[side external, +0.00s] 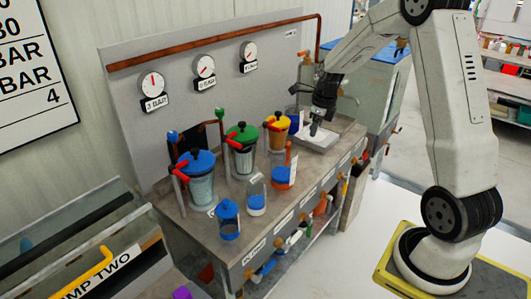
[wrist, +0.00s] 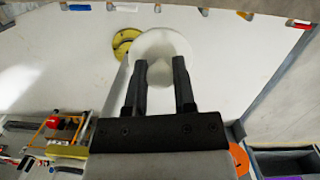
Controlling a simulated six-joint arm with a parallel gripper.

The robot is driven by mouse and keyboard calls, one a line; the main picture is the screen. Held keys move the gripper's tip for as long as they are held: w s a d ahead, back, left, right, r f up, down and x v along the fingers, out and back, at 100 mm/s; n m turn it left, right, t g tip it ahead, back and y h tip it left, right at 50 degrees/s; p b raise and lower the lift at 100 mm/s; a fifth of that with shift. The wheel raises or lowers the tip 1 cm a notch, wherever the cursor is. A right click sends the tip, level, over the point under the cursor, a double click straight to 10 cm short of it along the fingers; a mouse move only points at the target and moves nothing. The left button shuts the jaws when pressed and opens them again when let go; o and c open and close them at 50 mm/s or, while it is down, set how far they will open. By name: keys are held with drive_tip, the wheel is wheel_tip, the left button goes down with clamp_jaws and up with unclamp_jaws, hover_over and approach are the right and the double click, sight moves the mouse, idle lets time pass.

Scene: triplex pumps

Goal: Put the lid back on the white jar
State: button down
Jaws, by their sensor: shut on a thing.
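My gripper (side external: 315,126) points down over the far right end of the bench, at a pale, shallow square basin. In the wrist view my gripper (wrist: 163,72) has its two black fingers on either side of a pale knob. The knob belongs to a round white piece that looks like the lid (wrist: 165,45), so the gripper is shut on it. I cannot pick out the white jar in either view.
Three large vessels with blue (side external: 197,163), green (side external: 242,135) and yellow (side external: 277,123) tops stand along the bench. A grey gauge panel (side external: 225,95) rises behind. The pale basin (side external: 325,137) has raised edges.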

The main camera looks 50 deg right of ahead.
drive_tip(key=w+a+n, duration=0.4)
drive_tip(key=a, duration=0.5)
drive_tip(key=w+a+n, duration=0.3)
drive_tip(key=w+a, duration=0.1)
drive_tip(key=a, duration=0.6)
drive_tip(key=shift+g+y, duration=0.3)
drive_tip(key=shift+y, duration=0.1)
drive_tip(key=shift+d+f, duration=0.2)
drive_tip(key=shift+f, duration=1.1)
drive_tip(key=shift+d+f, duration=0.2)
drive_tip(key=shift+f, duration=1.05)
drive_tip(key=shift+f, duration=0.2)
wheel_tip(320, 180, down, 6)
drive_tip(key=shift+f, duration=0.15)
